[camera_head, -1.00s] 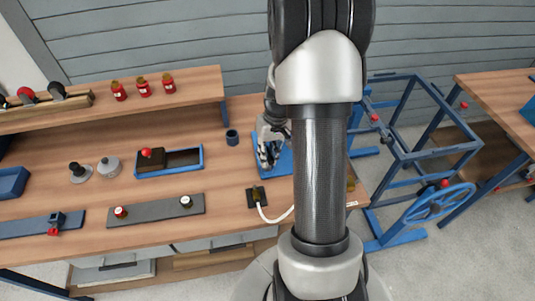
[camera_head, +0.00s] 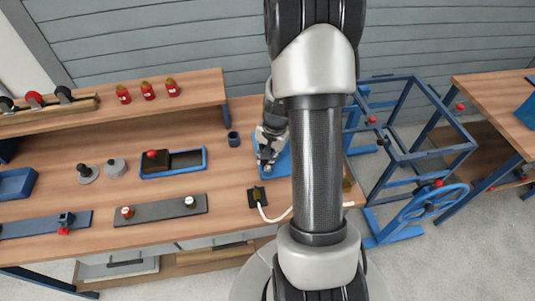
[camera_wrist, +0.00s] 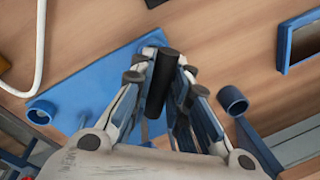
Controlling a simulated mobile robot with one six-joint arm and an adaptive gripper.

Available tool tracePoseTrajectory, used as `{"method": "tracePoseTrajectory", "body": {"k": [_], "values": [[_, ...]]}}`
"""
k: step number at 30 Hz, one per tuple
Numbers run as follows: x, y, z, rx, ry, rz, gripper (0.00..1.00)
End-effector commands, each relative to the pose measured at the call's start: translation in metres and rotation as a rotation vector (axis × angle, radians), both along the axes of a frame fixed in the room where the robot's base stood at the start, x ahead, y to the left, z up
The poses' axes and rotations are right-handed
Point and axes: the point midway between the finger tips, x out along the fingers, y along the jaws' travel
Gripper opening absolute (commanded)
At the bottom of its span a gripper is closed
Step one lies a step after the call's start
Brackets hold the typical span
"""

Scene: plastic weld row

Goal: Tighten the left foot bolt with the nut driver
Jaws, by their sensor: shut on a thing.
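My gripper (camera_wrist: 162,74) is shut on a black cylindrical rod, which I take to be the nut driver (camera_wrist: 161,82). The rod stands out between the fingers over a blue plate (camera_wrist: 78,88) on the bench. In the head view my gripper (camera_head: 266,163) is low over the same plate (camera_head: 284,164), partly hidden by my arm.
A blue cup (camera_head: 233,139) stands left of the plate; it also shows in the wrist view (camera_wrist: 232,99). A blue tray (camera_head: 187,163) is further left. A white cable (camera_head: 271,215) runs from a dark block (camera_head: 257,196) near the bench front.

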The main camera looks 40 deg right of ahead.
Motion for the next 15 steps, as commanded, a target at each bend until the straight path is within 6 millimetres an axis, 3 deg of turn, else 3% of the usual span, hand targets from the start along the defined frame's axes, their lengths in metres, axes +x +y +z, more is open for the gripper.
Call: {"method": "tracePoseTrajectory", "body": {"k": [15], "values": [[0.001, -0.001, 0.027, -0.002, -0.002, 0.002, 0.0]]}}
